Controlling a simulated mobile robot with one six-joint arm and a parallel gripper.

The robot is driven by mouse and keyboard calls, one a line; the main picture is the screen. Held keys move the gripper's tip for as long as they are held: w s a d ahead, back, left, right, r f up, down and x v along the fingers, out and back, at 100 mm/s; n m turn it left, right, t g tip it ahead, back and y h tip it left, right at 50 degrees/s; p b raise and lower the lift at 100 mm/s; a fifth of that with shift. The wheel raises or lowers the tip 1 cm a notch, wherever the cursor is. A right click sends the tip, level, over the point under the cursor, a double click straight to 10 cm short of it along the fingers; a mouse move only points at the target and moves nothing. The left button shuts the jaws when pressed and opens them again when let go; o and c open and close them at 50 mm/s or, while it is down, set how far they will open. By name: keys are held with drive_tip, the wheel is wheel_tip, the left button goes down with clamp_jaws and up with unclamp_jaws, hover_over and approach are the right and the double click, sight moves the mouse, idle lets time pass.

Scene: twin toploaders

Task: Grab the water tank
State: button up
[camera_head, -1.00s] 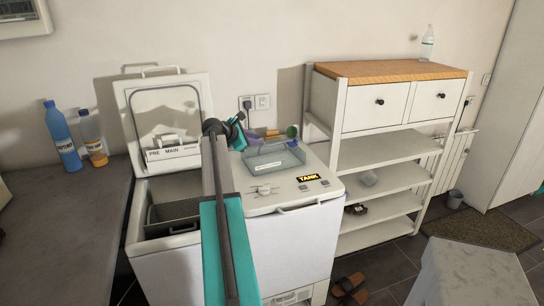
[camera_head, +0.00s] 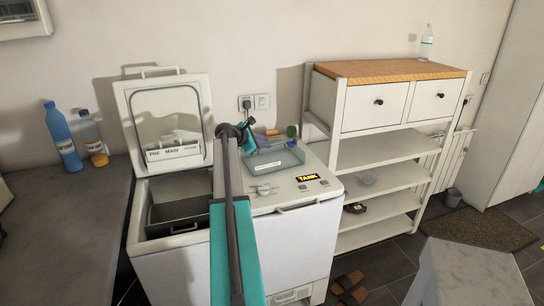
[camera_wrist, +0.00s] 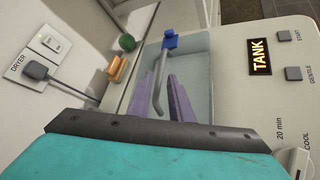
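The water tank (camera_head: 278,160) appears to be the translucent grey-blue box with a white label on the right machine's top, near the "TANK" sign. In the wrist view the tank (camera_wrist: 198,68) lies in front of my gripper (camera_wrist: 162,82). Two purple fingers stand apart, one on each side of a thin bent grey bar (camera_wrist: 158,66) with a blue end piece (camera_wrist: 170,40). Contact with the bar cannot be told. My gripper is open. My arm hides part of the tank's left side in the head view.
The left machine's lid (camera_head: 165,120) stands open beside my arm. A power plug (camera_wrist: 38,72) with cable, a green ball (camera_wrist: 126,42) and an orange piece (camera_wrist: 117,68) are behind the tank. A white shelf unit (camera_head: 385,140) stands close on the right.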

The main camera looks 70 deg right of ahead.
sight(270, 151)
drive_tip(key=shift+p+x, duration=0.7)
drive_tip(key=shift+x, duration=1.5)
drive_tip(key=shift+f, duration=0.1)
drive_tip(key=shift+a, duration=0.1)
drive_tip(key=shift+c, duration=0.4)
clamp_jaws()
